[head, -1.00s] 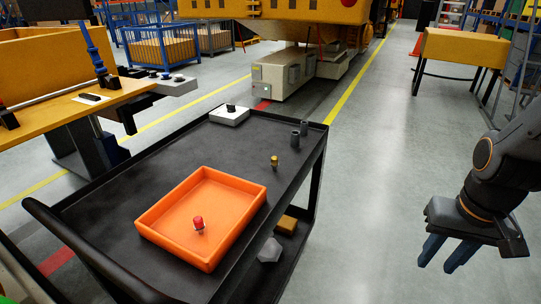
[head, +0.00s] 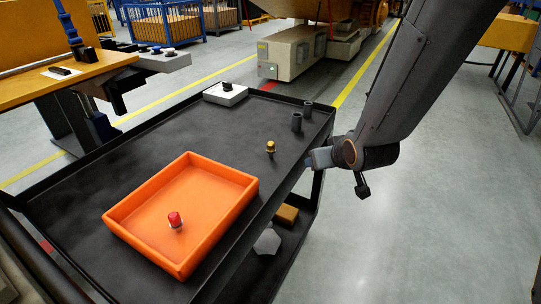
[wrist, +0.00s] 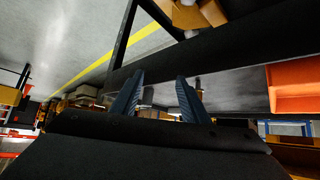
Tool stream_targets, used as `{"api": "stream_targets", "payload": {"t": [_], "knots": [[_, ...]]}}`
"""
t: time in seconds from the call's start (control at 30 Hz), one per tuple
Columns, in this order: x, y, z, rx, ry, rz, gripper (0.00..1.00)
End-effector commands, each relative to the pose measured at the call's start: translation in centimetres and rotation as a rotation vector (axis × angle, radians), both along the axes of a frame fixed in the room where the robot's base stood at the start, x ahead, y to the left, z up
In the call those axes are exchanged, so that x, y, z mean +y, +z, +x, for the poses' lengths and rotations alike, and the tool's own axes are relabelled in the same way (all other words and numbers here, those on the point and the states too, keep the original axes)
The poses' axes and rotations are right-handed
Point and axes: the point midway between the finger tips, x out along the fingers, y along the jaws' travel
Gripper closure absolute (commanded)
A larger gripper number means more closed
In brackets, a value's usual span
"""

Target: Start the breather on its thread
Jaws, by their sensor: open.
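A small brass-coloured fitting with a dark lower part (head: 270,149) stands upright on the black cart top (head: 150,130), near its right edge. A small red-capped piece with a pale base (head: 175,220) stands in the orange tray (head: 113,222). I cannot tell for sure which of the two is the breather. No thread can be made out. My gripper (head: 316,158) is beside the cart's right edge, right of the brass fitting and apart from it. In the wrist view its two blue fingers (wrist: 157,98) are spread and empty; the orange tray shows at the right (wrist: 295,88).
Two dark cylinders (head: 297,122) stand behind the brass fitting. A lower shelf holds a yellow-brown block (head: 287,215) and a grey piece (head: 267,242). The floor to the right is clear.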

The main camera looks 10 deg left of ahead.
Motion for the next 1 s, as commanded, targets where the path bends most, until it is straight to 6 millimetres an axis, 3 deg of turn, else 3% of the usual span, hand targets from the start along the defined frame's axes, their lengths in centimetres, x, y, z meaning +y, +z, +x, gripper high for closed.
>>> {"api": "stream_targets", "payload": {"t": [0.03, 0.1, 0.3, 0.77, 1.0], "knots": [[2.5, -1.0, 0.9, -0.056, 0.048, 0.029, 0.59], [5.4, -0.9, 1.7, -0.133, 0.1, 0.072, 0.59], [10.6, -0.6, 2.5, -0.272, 0.196, 0.167, 0.59], [13.5, -1.3, 5.2, -0.311, 0.219, 0.196, 0.59], [14.9, -2.4, 7.8, -0.31, 0.219, 0.196, 0.59]]}}
